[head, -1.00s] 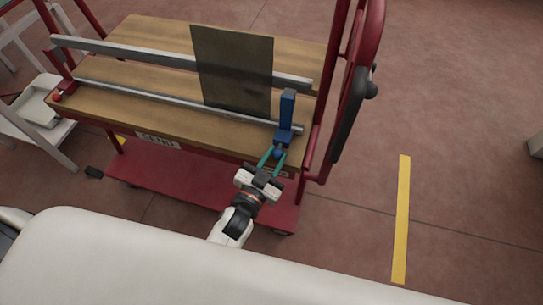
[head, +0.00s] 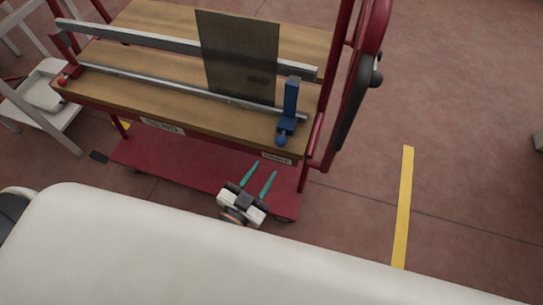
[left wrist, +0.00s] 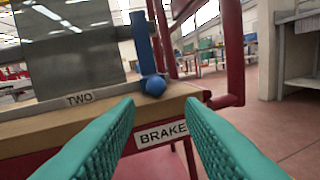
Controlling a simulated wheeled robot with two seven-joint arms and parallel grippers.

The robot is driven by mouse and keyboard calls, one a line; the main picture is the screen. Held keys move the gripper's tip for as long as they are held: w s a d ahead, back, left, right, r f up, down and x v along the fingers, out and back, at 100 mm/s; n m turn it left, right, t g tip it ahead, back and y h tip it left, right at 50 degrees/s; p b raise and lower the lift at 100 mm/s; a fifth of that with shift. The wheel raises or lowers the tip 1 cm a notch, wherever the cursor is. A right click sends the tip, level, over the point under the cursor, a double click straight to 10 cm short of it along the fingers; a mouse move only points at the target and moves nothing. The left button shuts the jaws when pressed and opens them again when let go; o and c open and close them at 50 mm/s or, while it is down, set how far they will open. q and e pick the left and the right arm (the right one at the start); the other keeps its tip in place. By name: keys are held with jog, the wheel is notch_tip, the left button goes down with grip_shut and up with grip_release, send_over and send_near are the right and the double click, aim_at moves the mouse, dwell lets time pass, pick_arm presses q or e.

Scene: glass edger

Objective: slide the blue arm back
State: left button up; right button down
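The blue arm (head: 290,104) stands upright at the right end of the front rail (head: 190,92) on the wooden-topped machine. Its round blue knob (head: 281,140) faces me at the table's front edge. A dark glass sheet (head: 238,58) stands just left of it. My left gripper (head: 262,174) is open and empty, in front of and below the knob, apart from it. In the left wrist view the blue arm (left wrist: 143,43) and knob (left wrist: 153,86) show beyond and above the two spread teal fingers. My right gripper is not in view.
A red frame post and dark handle (head: 352,110) rise at the machine's right side. A red lower shelf (head: 165,165) lies under the table. A "BRAKE" label (left wrist: 162,135) is on the front edge. A grey side table with a tray (head: 40,92) stands left.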

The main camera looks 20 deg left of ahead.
pick_arm(q)
jog(key=v, duration=0.2)
jog(key=shift+s+a, duration=0.15)
jog(key=shift+s, duration=0.15)
dwell(0.3)
